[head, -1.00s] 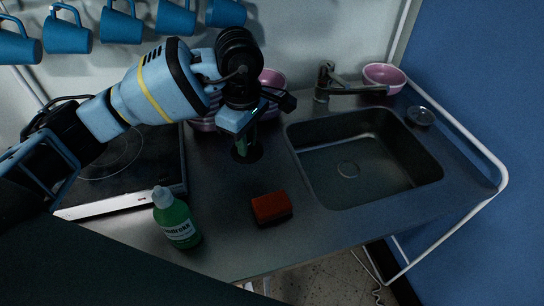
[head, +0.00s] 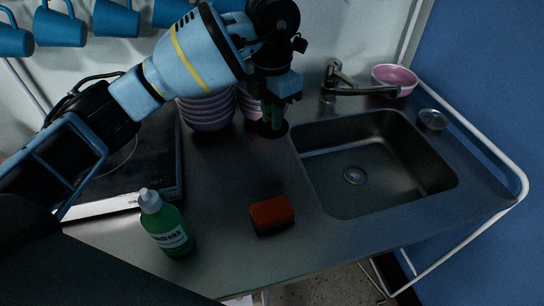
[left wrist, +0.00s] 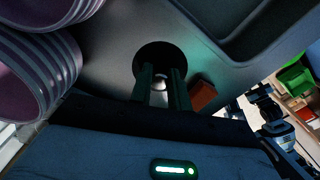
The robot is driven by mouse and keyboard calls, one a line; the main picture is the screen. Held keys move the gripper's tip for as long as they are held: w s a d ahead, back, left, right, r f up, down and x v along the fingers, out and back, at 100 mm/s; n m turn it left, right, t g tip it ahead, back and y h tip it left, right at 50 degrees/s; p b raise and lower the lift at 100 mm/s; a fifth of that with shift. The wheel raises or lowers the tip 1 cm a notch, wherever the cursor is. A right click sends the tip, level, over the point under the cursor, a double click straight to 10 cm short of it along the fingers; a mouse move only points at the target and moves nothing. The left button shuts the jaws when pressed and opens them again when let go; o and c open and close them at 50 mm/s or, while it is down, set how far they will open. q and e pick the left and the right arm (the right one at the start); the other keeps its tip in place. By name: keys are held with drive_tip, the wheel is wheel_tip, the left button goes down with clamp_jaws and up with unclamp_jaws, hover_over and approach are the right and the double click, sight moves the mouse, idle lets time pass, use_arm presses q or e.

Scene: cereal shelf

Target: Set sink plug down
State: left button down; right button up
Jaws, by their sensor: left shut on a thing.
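The sink plug (head: 272,130) is a dark round disc below my left gripper (head: 271,115), on the counter strip left of the sink (head: 327,205). My left gripper points down and is shut on the plug, whose top is partly hidden by the fingers. In the left wrist view the plug (left wrist: 160,57) is a black disc at the tips of both fingers (left wrist: 160,77). I cannot tell whether the plug touches the counter. The metal drain (head: 354,175) shows uncovered in the sink. A dark arm part at the right edge of the wrist view shows no clear fingers.
Striped pink bowls (head: 207,110) are stacked close behind and left of the gripper. A red sponge (head: 271,215) and a green bottle (head: 168,225) stand in front. The tap (head: 335,85), a pink bowl (head: 394,80) and a small metal dish (head: 433,119) are behind and beside the sink.

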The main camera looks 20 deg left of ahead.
use_arm(q)
drive_tip(key=shift+f, duration=4.75)
drive_tip(key=shift+f, duration=0.1)
drive_tip(key=c, duration=1.3)
unclamp_jaws()
drive_tip(key=shift+f, duration=0.1)
wheel_tip(320, 180, up, 12)
drive_tip(key=shift+r, duration=0.2)
